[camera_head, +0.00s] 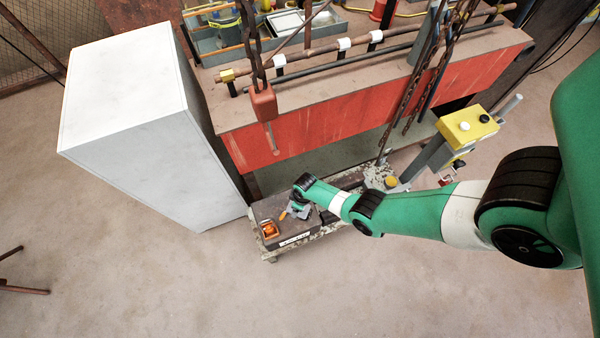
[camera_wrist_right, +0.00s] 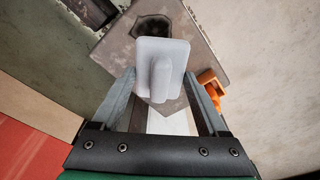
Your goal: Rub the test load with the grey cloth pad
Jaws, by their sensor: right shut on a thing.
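The test load (camera_head: 265,211) is a dark grey-brown block with a pale label on its front, low on a worn base below the red beam. In the right wrist view its scuffed metal top (camera_wrist_right: 205,45) has a dark hole. My right gripper (camera_head: 292,211) is over the block. In the right wrist view my right gripper (camera_wrist_right: 160,92) is shut on the grey cloth pad (camera_wrist_right: 178,58), a light square plate with an upright grip. The pad is over the block's top; I cannot tell whether it touches. My left gripper is not in view.
An orange fitting (camera_head: 269,230) sits on the block's left end. A tall white cabinet (camera_head: 130,110) stands left. The red beam (camera_head: 370,110), hanging chains (camera_head: 253,45) and a red hook block (camera_head: 264,102) are behind. A yellow control box (camera_head: 467,127) stands right. The front floor is clear.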

